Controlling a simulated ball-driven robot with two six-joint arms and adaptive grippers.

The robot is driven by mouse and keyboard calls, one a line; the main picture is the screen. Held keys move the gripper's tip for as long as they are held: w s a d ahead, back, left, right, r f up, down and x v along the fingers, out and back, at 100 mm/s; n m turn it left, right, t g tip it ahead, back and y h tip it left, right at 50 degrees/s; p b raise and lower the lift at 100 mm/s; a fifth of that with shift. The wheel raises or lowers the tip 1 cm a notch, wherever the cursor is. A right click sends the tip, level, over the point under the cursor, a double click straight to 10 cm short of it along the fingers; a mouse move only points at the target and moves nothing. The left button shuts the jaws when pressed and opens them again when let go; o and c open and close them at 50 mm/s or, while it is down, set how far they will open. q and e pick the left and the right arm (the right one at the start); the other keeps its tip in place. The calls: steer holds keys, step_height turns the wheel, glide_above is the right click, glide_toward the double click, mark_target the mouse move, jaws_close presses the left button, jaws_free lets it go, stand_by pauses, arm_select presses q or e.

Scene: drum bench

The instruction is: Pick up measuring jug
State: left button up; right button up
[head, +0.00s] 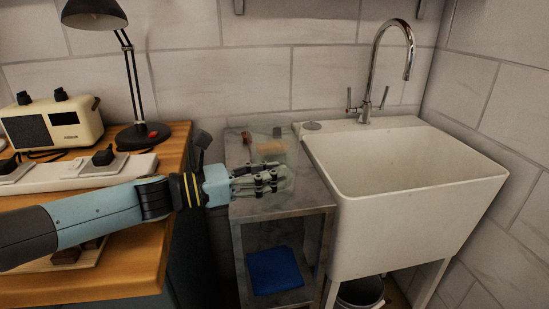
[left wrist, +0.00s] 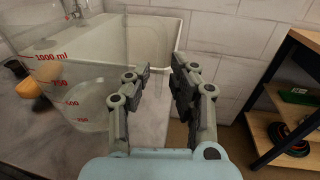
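The measuring jug (head: 284,155) is clear and stands on the grey marble-topped stand beside the sink. In the left wrist view the jug (left wrist: 85,100) fills the left side, with red marks such as 1000 ml and 750. My left gripper (head: 262,180) is at the jug's near side in the head view, overlapping it. In the left wrist view my left gripper (left wrist: 160,80) has its two fingers apart with nothing clear between them, just right of the jug. I cannot tell whether a finger touches the jug. My right gripper is out of view.
The white sink (head: 420,165) with a chrome tap (head: 370,75) adjoins the stand (head: 284,205). Small brown items (head: 270,147) show behind or through the jug. A wooden bench (head: 150,265) holds a lamp (head: 140,135) and radio (head: 52,123). A blue item (head: 274,270) lies on the lower shelf.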

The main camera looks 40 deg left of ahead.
arm_select(q)
steer(key=x, duration=0.4)
steer(key=shift+w+d+p, duration=0.1)
steer(key=shift+d+p, duration=0.05)
steer(key=shift+p, duration=0.25)
jaws_close()
